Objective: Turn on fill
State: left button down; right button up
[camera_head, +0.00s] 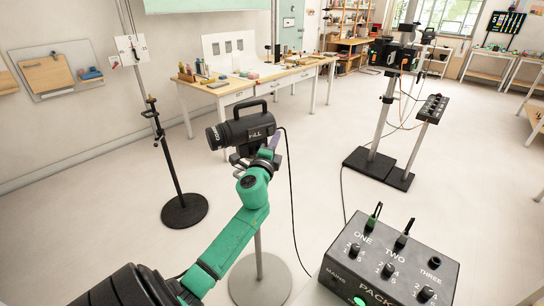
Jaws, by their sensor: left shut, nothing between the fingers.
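The black lamp head (243,129) marked FILL stands on a pole with a round grey base (260,280), its front facing left. My green left arm reaches up to it. My left gripper (273,146) is shut and empty at the lower right rear of the lamp head; whether it touches is unclear. A switch on the lamp is not distinguishable, and the gripper hides part of its rear. A black power pack (392,262) marked PACK is at the lower right, with knobs under ONE, TWO and THREE and a green button (360,301) near MAINS. My right gripper is out of view.
A black cable (290,200) hangs from the lamp's rear. A thin black stand (170,160) is at the left. Two stands with dark bases (368,163) are at the right. A workbench (230,90) stands behind. Open floor lies between.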

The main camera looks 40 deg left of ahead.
pick_arm(q)
jog(key=r+v, duration=0.1)
jog(key=v, duration=0.8)
jog(key=shift+a+r+b, duration=0.2)
jog(key=shift+r+b, duration=0.15)
jog(key=shift+r, duration=0.05)
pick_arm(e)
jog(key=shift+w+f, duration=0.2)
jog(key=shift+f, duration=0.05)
pick_arm(q)
jog(key=shift+s, duration=0.1)
